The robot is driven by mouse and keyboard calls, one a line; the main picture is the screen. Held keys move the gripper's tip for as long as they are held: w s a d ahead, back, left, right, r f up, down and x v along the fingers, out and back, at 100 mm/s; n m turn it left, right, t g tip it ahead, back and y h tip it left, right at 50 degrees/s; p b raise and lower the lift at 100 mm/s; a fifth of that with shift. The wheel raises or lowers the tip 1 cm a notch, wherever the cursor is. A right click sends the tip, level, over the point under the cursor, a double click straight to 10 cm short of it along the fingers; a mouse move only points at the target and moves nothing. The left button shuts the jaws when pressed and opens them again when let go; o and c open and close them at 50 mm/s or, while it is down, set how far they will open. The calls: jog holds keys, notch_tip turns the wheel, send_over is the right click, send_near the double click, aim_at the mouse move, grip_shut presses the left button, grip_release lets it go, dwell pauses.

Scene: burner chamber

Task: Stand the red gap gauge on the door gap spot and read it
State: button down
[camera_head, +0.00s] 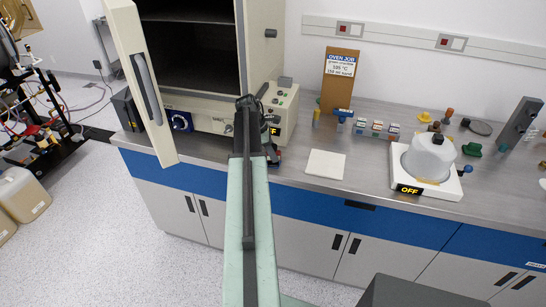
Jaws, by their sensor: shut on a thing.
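My gripper (266,145) is at the far end of my arm, over the bench front just right of the oven. I cannot pick out the door gap spot.
An OFF sign (273,130) is by the oven's control box (283,108). A white pad (325,165) lies right of my gripper. Farther right are small coloured blocks (377,128), a white unit with a clear dome (428,157), and a job board (340,80). The open door juts past the bench edge.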

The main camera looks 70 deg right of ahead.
jog(key=c, duration=1.5)
grip_release()
jog(key=shift+f, duration=0.15)
jog(key=o, duration=0.4)
jog(key=shift+r, duration=0.4)
jog(key=p+v, duration=1.1)
jog(key=shift+w+r, duration=0.2)
jog(key=shift+r, duration=0.05)
jog(key=shift+a, duration=0.1)
